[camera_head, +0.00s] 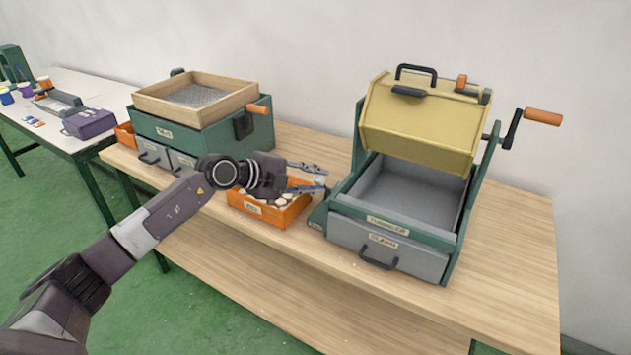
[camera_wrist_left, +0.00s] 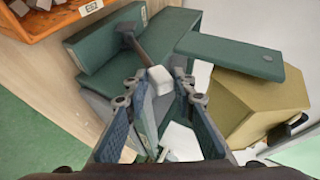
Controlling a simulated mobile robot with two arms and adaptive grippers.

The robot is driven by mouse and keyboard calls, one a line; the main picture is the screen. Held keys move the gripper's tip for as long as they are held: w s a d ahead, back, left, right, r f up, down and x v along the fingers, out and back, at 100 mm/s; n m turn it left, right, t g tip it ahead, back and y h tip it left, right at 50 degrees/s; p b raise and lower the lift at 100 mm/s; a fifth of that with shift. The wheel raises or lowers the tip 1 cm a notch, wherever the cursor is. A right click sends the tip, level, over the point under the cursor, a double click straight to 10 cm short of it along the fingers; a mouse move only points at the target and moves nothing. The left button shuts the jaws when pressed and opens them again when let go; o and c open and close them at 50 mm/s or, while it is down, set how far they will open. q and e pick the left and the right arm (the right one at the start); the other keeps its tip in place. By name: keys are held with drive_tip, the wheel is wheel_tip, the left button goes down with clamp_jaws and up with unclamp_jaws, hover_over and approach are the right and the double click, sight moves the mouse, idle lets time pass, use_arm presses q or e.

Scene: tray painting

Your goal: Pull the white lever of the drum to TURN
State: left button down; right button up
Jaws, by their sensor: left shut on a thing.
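The yellow drum (camera_head: 418,120) hangs in a green frame (camera_head: 487,190) at the right of the table, with a black handle on top. It also shows in the left wrist view (camera_wrist_left: 255,105). The white lever (camera_wrist_left: 159,76) has a white knob on a dark stem against the green housing. My left gripper (camera_head: 322,178) is at the left side of the drum's frame. In the left wrist view its fingers (camera_wrist_left: 160,95) stand either side of the white knob and are shut on it. The lever is not clearly visible in the head view. My right gripper is not in view.
An orange tray (camera_head: 243,206) with pale pieces sits under my left gripper. A grey drawer (camera_head: 345,236) is in the frame's base. An orange crank handle (camera_head: 543,117) sticks out right. A green box with a wooden sieve (camera_head: 160,110) stands left. The table's front right is clear.

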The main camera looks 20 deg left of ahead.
use_arm(q)
drive_tip(key=c, duration=1.7)
unclamp_jaws()
drive_tip(key=shift+r, duration=0.15)
drive_tip(key=shift+c, duration=0.2)
drive_tip(key=shift+o, duration=0.7)
drive_tip(key=v, duration=1.2)
